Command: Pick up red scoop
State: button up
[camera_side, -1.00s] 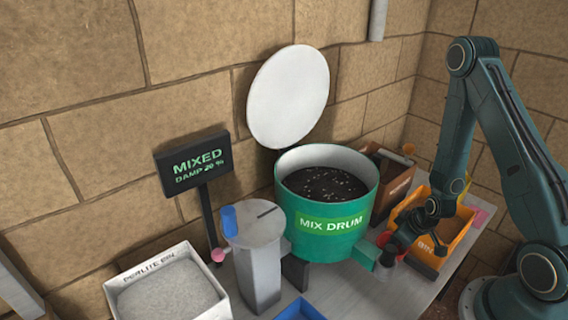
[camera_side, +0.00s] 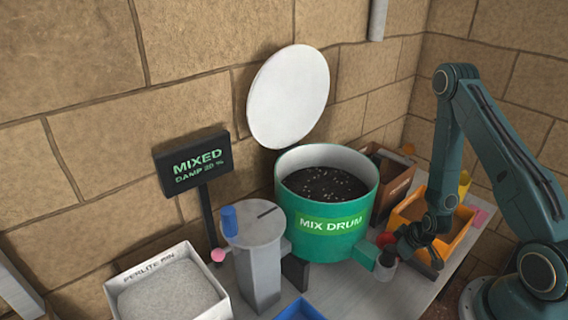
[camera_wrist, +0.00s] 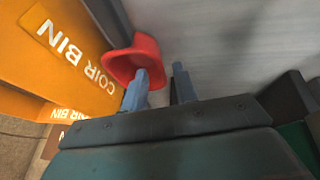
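The red scoop (camera_wrist: 136,59) lies at the left fingertip in the wrist view, its cupped end showing. Part of it is behind that finger, and I cannot tell whether they touch. In the side view the scoop (camera_side: 386,239) is a small red patch beside the mix drum's spout, partly hidden by my gripper. My gripper (camera_wrist: 160,70) is open, with a clear gap between its fingers and pale table showing through. In the side view my gripper (camera_side: 413,247) is low over the table, just right of the scoop.
The orange coir bin (camera_wrist: 75,55) stands close on the left in the wrist view. The green mix drum (camera_side: 300,225) stands left of my gripper, its spout (camera_side: 385,266) jutting near the scoop. A perlite bin (camera_side: 222,312) is at the front left. The brown bin (camera_side: 400,180) is behind.

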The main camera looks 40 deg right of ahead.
jog(key=shift+x, duration=2.55)
grip_shut()
